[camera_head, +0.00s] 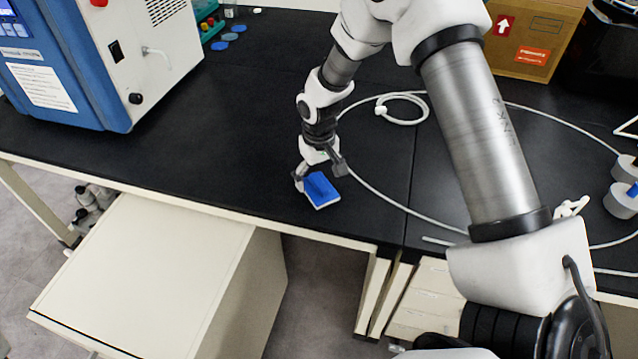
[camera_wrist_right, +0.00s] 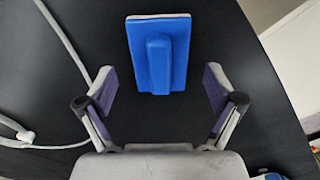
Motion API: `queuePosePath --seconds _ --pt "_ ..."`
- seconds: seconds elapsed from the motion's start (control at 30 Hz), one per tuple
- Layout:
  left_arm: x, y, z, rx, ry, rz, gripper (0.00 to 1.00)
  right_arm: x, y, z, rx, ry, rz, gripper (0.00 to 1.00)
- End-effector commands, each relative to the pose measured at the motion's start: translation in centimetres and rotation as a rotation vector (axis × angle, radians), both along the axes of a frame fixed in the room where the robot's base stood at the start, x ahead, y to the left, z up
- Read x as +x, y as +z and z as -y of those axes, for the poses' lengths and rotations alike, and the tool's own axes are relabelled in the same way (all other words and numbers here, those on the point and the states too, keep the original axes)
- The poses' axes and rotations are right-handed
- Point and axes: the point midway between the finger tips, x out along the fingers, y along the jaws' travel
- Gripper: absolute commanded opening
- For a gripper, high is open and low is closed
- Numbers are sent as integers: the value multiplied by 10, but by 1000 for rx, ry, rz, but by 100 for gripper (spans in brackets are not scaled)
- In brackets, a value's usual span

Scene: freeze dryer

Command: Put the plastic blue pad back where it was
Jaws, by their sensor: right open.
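The blue plastic pad (camera_head: 321,189) lies on the black bench top near its front edge. It has a pale underside and, in the right wrist view, a raised blue grip along its middle (camera_wrist_right: 158,62). My right gripper (camera_head: 319,176) is just above and beside the pad. In the right wrist view the right gripper (camera_wrist_right: 160,90) is open, with its two fingers apart on either side of the lower end of the pad's grip and nothing held. My left gripper is not in view.
A blue and white machine (camera_head: 110,60) stands at the left of the bench. A white hose (camera_head: 375,190) loops over the bench to the right. A cardboard box (camera_head: 535,40) is at the back. A pale cabinet (camera_head: 140,280) stands below the front edge. The bench left of the pad is clear.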

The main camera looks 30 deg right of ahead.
Motion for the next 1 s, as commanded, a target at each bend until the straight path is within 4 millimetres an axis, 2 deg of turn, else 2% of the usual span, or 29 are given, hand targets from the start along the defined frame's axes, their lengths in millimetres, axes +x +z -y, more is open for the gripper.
queuePosePath --seconds 0.2,0.3,0.4,1.0 --pt "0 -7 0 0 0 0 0 1 58 0 1 -1 6 92" --pt "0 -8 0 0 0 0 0 1 79 0 0 -1 4 92" --pt "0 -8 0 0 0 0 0 1 92 0 0 0 2 92" --pt "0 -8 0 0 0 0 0 0 96 0 0 0 0 92"
